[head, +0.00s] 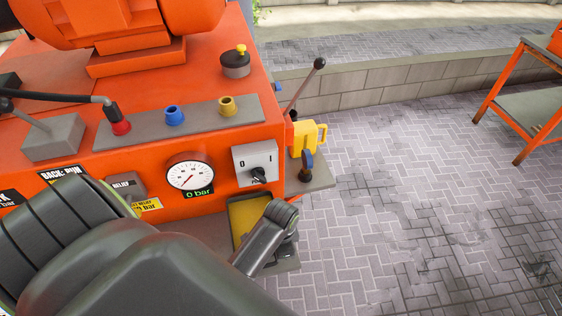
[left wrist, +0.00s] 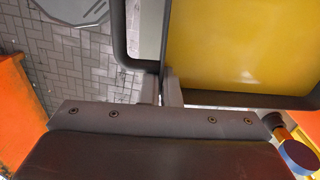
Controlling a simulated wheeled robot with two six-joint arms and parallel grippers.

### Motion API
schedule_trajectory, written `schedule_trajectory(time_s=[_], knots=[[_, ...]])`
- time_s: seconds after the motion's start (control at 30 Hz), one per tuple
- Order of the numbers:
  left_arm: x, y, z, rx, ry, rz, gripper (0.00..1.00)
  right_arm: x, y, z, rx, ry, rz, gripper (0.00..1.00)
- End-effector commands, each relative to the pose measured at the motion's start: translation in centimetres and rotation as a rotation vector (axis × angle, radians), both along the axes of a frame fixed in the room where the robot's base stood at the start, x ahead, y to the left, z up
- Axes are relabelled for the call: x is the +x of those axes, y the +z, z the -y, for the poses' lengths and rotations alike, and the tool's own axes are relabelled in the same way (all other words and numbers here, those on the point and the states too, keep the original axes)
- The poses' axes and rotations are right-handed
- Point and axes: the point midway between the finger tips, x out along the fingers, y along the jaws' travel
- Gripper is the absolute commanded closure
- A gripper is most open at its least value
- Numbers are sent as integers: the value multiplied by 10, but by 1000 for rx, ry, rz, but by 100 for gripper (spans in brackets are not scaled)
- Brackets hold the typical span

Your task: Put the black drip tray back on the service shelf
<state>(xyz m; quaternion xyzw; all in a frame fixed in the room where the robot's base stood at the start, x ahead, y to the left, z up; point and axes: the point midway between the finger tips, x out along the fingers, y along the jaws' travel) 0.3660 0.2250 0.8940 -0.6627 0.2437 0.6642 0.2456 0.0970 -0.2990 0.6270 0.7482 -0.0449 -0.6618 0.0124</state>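A dark-rimmed tray with a yellow inside (head: 246,213) shows below the switch box at the front of the orange machine; I take it for the black drip tray. In the left wrist view its yellow inside (left wrist: 240,50) fills the upper right. My left gripper (left wrist: 163,88) has its fingers close together on the thin dark edge between the tray and a dark-framed opening at its left. In the head view the left gripper (head: 268,240) partly covers the tray. A grey ledge (head: 285,264) shows under them; I cannot tell whether they touch. My right gripper is out of view.
A lever (head: 306,85) rises behind. An orange table (head: 535,105) stands far right. The paved floor between is clear.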

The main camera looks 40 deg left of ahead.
Motion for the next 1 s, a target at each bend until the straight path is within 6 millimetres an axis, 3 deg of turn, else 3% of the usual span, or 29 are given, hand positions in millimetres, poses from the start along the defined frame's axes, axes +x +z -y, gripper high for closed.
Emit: schedule_trajectory(time_s=[0.47,0.5,0.6,1.0], knots=[[1,-46,0,2,0,1,100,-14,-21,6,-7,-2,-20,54],[0,-41,-1,1,0,0,100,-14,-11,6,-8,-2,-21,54],[1,-42,0,1,0,0,100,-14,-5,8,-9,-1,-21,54],[1,-46,0,2,0,1,100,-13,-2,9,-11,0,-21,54]])
